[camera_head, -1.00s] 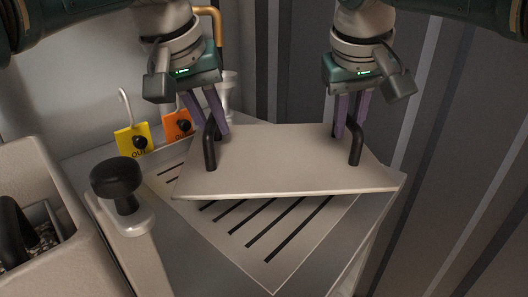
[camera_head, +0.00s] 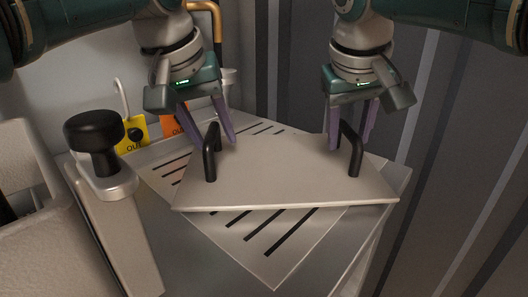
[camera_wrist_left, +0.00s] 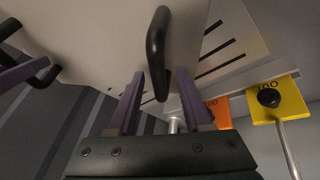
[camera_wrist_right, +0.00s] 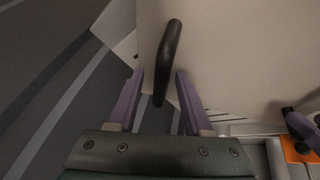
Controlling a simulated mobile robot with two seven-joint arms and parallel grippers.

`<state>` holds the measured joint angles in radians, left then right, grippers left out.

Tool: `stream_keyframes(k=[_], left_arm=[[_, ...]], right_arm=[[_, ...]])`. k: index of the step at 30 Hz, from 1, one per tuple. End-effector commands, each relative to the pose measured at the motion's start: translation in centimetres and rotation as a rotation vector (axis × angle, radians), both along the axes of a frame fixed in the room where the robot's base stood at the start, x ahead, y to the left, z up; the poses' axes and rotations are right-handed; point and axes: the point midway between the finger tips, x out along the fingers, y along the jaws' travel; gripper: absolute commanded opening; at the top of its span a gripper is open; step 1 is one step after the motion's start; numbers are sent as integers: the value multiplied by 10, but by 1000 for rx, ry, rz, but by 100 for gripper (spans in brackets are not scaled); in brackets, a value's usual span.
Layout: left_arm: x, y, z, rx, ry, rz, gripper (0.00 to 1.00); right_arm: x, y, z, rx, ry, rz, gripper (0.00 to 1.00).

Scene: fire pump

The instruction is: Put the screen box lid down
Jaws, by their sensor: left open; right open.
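The screen box lid (camera_head: 285,180) is a pale flat plate with two upright black handles. It lies across the slotted screen panel (camera_head: 262,245) on top of the grey box, turned askew to it. My left gripper (camera_head: 212,142) is open, its purple fingers on either side of the left handle (camera_head: 211,155). My right gripper (camera_head: 350,143) is open, its fingers on either side of the right handle (camera_head: 351,152). The wrist views show a gap between the fingers and the left handle (camera_wrist_left: 157,50) and the right handle (camera_wrist_right: 168,60).
A black knob (camera_head: 93,130) on a grey post stands at the left. Yellow (camera_head: 134,133) and orange (camera_head: 173,120) tags hang behind the box. A pale container (camera_head: 35,240) is at the lower left. A dark ribbed wall (camera_head: 460,170) is at the right.

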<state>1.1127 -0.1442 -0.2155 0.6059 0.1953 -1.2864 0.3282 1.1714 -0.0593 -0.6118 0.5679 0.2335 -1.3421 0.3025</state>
Motion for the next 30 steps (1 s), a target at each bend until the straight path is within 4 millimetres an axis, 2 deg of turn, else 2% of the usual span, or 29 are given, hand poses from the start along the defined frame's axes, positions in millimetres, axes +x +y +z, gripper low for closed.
stream_keyframes(k=[5,11,24,30], left_arm=[[-1,0,5,-1,-2,-1,50],[-9,4,23,-2,-4,0,50],[-40,17,95,-1,-4,1,50],[-47,19,108,0,-1,0,50]], right_arm=[[0,0,0,1,-1,1,50],[0,0,0,1,-1,1,50],[0,0,0,1,-1,1,50],[0,1,1,1,-1,1,50]])
